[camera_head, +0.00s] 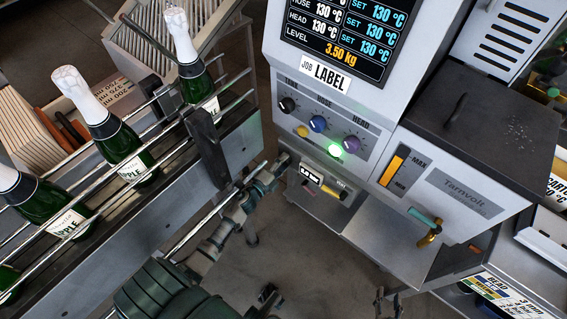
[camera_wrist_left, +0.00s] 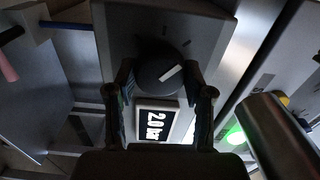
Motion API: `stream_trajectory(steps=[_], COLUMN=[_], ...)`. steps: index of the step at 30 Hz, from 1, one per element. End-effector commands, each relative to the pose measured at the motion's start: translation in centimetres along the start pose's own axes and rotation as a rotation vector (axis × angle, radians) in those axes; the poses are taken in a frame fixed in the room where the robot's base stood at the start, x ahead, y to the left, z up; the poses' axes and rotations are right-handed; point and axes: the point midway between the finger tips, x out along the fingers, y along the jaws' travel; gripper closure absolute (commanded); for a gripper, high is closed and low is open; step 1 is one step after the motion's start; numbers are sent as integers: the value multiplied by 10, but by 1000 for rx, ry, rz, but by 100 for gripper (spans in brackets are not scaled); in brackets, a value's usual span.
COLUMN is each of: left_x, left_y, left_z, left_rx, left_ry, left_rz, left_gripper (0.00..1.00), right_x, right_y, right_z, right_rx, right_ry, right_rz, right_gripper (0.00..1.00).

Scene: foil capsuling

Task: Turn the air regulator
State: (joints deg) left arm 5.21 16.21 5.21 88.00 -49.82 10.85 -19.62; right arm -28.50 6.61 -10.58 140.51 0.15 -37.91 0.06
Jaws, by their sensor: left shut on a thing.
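The air regulator shows in the left wrist view as a round black knob (camera_wrist_left: 160,72) with a white pointer line, on a grey plate with tick marks. Below it a small display (camera_wrist_left: 156,124) reads 2.0 bar. My left gripper (camera_wrist_left: 162,88) has one finger on each side of the knob and is shut on it. In the head view my left gripper (camera_head: 283,163) reaches the lower left of the grey machine, beside the small display (camera_head: 311,174); the knob is mostly hidden there. Two dark prongs at the bottom edge seem to be my right gripper (camera_head: 388,301), away from the regulator.
The machine's panel has several coloured knobs, a lit green button (camera_head: 334,150) and a large screen (camera_head: 340,30). A brass tap (camera_head: 430,233) hangs below its right side. A railed conveyor (camera_head: 185,170) with several foil-topped bottles (camera_head: 120,145) runs along the left.

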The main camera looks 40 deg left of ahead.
Motion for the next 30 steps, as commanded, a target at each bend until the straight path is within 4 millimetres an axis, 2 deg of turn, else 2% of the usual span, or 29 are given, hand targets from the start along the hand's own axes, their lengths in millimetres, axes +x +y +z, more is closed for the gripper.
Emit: stream_trajectory(steps=[7, 21, 22, 24, 25, 30], left_x=[-1, -1, -1, -1, -1, -1], left_y=[5, 7, 7, 7, 7, 4], left_z=[-5, -6, -6, -6, -5, -3], left_rx=[64, 76, 76, 76, 76, 77], left_ry=[8, 10, 10, 9, 9, 5], left_rz=[6, 9, 9, 9, 9, 6], left_gripper=[83, 83, 45, 28, 23, 23], right_x=[2, 3, 3, 3, 3, 3], right_y=[-1, -2, -2, -2, -2, -2], right_z=[-5, -7, -7, -7, -7, -7], right_rx=[2, 1, 1, 1, 1, 2], right_ry=[37, 45, 45, 45, 45, 44], right_rz=[-3, -2, -2, -2, -2, -2], right_gripper=[60, 60, 60, 60, 60, 60])
